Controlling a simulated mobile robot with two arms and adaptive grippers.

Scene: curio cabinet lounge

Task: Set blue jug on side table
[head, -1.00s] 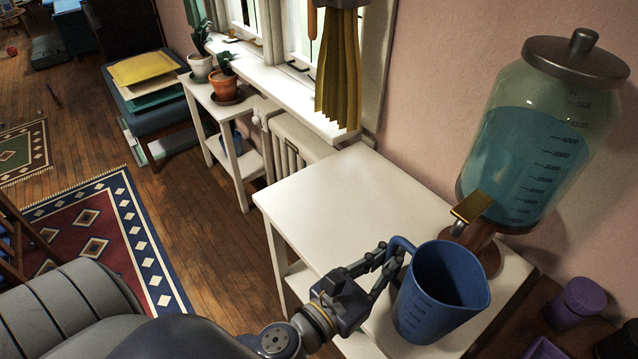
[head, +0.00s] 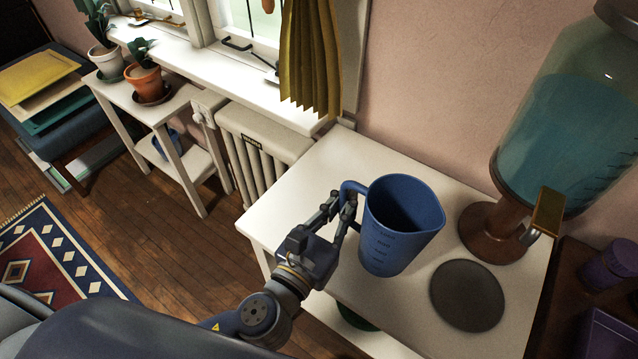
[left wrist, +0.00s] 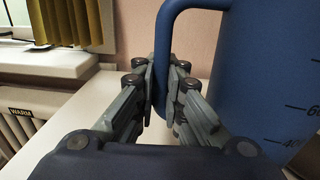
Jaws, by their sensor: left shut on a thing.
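The blue jug (head: 400,225) is upright, with marks on its side and its handle to the left. My left gripper (head: 348,203) is shut on the jug's handle. In the left wrist view the two fingers (left wrist: 160,85) close around the handle, and the jug's body (left wrist: 270,70) fills the right side. The white side table (head: 310,190) lies under the jug. I cannot tell whether the jug's base touches the tabletop or hovers just over it. My right gripper is out of view.
A round dark disc (head: 467,296) lies on the table right of the jug. A glass dispenser (head: 560,130) with blue liquid and a gold tap stands behind it. A radiator (head: 262,150) and curtain (head: 310,60) are beyond. The tabletop's back left is clear.

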